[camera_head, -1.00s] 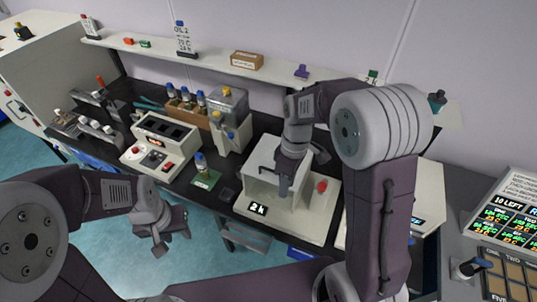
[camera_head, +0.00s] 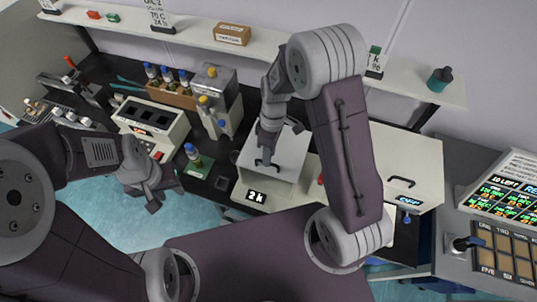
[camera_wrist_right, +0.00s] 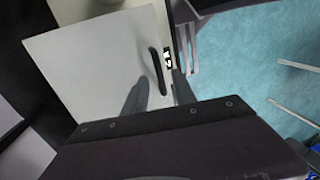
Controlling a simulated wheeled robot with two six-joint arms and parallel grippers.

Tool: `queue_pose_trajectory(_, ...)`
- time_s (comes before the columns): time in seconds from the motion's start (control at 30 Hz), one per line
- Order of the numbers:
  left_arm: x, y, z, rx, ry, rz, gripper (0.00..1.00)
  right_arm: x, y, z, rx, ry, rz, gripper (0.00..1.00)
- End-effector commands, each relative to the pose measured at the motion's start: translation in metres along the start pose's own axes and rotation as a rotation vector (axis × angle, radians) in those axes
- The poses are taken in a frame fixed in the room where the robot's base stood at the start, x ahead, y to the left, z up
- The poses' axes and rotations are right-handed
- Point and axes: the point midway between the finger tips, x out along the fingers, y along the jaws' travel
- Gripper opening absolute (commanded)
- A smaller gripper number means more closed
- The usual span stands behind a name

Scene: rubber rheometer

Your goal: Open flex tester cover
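A white box-like device marked "2 k" (camera_head: 258,197) stands on the dark bench, and I take it to be the flex tester. Its pale cover (camera_head: 288,150) has a dark handle, which shows clearly in the right wrist view (camera_wrist_right: 157,71). The cover (camera_wrist_right: 85,65) fills much of that view as a flat panel. My right gripper (camera_head: 265,161) is at the handle; in the right wrist view its fingers (camera_wrist_right: 158,92) are apart, one on each side of the handle's near end. Contact cannot be told. My left gripper (camera_head: 166,198) is empty, fingers apart, over the floor in front of the bench.
A red button (camera_head: 320,179) is beside the cover, partly behind my right arm. Right of it is another white panel (camera_head: 415,163) with a handle. A bottle on a green pad (camera_head: 196,162) and a control box (camera_head: 152,121) stand left. A shelf (camera_head: 300,45) runs behind.

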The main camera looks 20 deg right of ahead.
Motion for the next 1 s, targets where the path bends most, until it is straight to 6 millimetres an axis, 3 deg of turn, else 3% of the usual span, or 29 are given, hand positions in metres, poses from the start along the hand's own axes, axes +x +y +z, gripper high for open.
queue_pose_trajectory(0.13,-0.005,0.0,-0.001,0.0,0.0,0.0,0.36,0.016,-0.001,0.0,0.0,-0.001,-0.001,0.33)
queue_pose_trajectory(0.4,-0.005,0.0,0.0,0.0,0.0,0.0,0.36,0.02,0.0,-0.001,0.0,0.001,0.001,0.33)
queue_pose_trajectory(0.43,-0.005,0.0,0.0,0.0,0.0,0.0,0.36,0.02,0.0,0.0,0.0,0.001,0.001,0.3)
queue_pose_trajectory(0.53,-0.005,0.0,0.0,0.0,0.0,0.0,0.36,0.02,0.0,-0.001,0.0,0.001,0.001,0.02)
queue_pose_trajectory(0.57,-0.005,0.0,-0.001,0.0,0.0,0.0,0.36,0.02,0.0,-0.001,0.0,0.001,0.001,0.0)
queue_pose_trajectory(1.0,-0.005,0.0,-0.001,0.0,0.0,0.0,0.36,0.02,0.0,-0.001,0.001,0.002,0.001,0.0)
